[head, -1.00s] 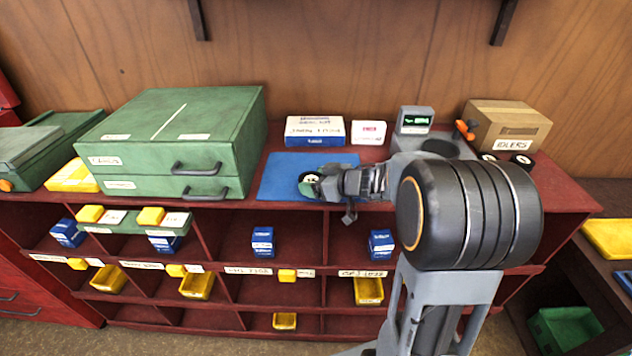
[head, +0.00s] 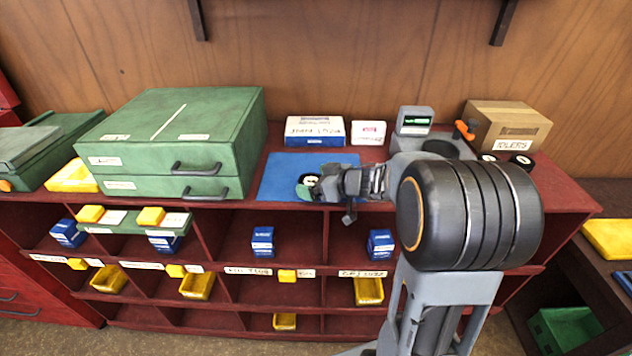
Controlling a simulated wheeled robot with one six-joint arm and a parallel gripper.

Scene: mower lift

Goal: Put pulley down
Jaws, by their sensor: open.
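The pulley (head: 308,181), a small black disc with a pale centre, lies on the blue mat (head: 283,172) near its front edge. My gripper (head: 319,187) is at the pulley's right side, low over the mat, and open. A green piece (head: 302,193), which looks like part of a finger, shows at the pulley's lower left. The gripper body hides part of the pulley's right side, and I cannot tell whether the fingers touch it.
A green drawer cabinet (head: 170,140) stands left of the mat.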

